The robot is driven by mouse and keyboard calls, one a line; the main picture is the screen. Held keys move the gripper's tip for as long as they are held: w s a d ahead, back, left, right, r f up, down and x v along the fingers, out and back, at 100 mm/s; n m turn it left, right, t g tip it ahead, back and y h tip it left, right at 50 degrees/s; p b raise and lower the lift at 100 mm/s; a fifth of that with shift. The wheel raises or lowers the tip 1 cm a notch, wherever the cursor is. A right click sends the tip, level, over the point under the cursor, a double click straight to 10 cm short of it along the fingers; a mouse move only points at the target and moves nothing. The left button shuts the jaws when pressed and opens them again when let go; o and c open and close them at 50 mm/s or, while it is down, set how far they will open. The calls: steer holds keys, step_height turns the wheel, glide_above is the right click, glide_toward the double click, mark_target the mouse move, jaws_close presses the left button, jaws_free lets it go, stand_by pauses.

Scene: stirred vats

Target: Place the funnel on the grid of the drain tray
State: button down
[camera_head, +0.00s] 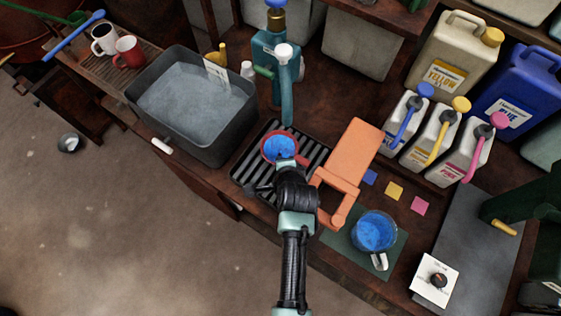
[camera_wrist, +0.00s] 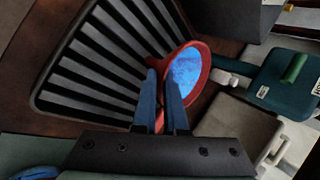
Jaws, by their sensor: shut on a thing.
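The funnel (camera_head: 267,159) has a red rim and a blue inside. It is over the dark slatted grid of the drain tray (camera_head: 252,180), below the teal tap. My gripper (camera_head: 291,163) is shut on the near side of the funnel's rim. In the wrist view my gripper's fingers (camera_wrist: 164,88) meet at the red edge of the funnel (camera_wrist: 203,65), with the slats of the drain tray (camera_wrist: 88,60) beside it. The funnel's underside is hidden, so I cannot tell whether it touches the grid.
A grey basin (camera_head: 215,145) stands left of the tray. A teal dispenser (camera_head: 266,55) rises behind it. An orange stand (camera_head: 354,151) is close on the right, with a blue-filled jug (camera_head: 374,231) in front. Several jerrycans stand at the back right.

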steer(key=shift+f, duration=0.1)
steer(key=c, duration=1)
jaws_free()
steer(key=p+v, duration=0.1)
steer(key=v, duration=1.1)
